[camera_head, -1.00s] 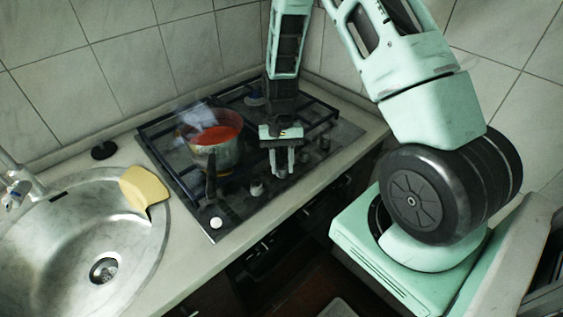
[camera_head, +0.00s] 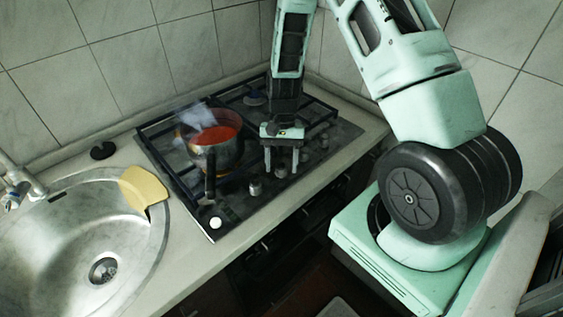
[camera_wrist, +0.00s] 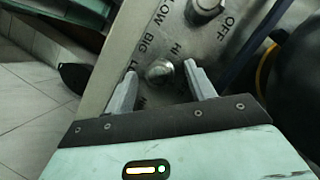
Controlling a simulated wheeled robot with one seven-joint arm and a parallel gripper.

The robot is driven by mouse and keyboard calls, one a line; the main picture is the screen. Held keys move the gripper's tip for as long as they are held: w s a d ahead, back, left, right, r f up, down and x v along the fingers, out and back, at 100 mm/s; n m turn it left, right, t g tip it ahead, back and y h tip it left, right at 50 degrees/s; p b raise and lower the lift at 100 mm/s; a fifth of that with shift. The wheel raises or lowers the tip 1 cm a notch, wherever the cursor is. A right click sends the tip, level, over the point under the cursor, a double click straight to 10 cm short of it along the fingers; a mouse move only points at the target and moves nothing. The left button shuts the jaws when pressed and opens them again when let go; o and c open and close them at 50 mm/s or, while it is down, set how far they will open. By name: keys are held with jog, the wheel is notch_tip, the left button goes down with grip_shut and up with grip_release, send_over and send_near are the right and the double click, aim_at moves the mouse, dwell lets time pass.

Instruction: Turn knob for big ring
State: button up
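A steel knob (camera_wrist: 160,72) sits on the metal hob panel, with "BIG" and "HI" lettering around it in the wrist view. My gripper (camera_wrist: 161,69) is open, its two fingers apart with the knob showing between their tips. No clear contact shows, and I cannot tell how deep the fingers reach. A second knob (camera_wrist: 205,8) is beyond, beside the word "OFF". In the head view my gripper (camera_head: 282,168) points down over the front right of the gas hob (camera_head: 190,202), where it hides part of the knob row.
A pot (camera_head: 222,157) with red contents stands steaming on the hob's left side, its dark handle (camera_head: 210,185) pointing to the front. Black grates cover the burners. A sink (camera_head: 70,235) with a yellow cloth (camera_head: 144,187) is at left. Tiled walls stand close behind.

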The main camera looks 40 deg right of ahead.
jog(key=b+v, duration=0.2)
jog(key=v, duration=1.5)
jog(key=shift+d+r, duration=0.15)
jog(key=shift+d, duration=0.05)
jog(key=s+a+r+n+t+h, duration=0.15)
jog(key=s+a+n, duration=0.25)
jog(key=a, duration=0.6)
jog(key=s+a+r+n+g, duration=0.15)
jog(key=s+a+n, duration=0.25)
jog(key=a, duration=0.6)
jog(key=s+a+n+t, duration=0.1)
jog(key=s+a+n, duration=0.3)
jog(key=s, duration=0.3)
jog(key=s+a+n+t, duration=0.2)
jog(key=s+a+n, duration=0.1)
jog(key=s, duration=0.5)
jog(key=shift+a+n+h, duration=0.35)
jog(key=shift+n+h, duration=0.1)
jog(key=shift+n, duration=0.35)
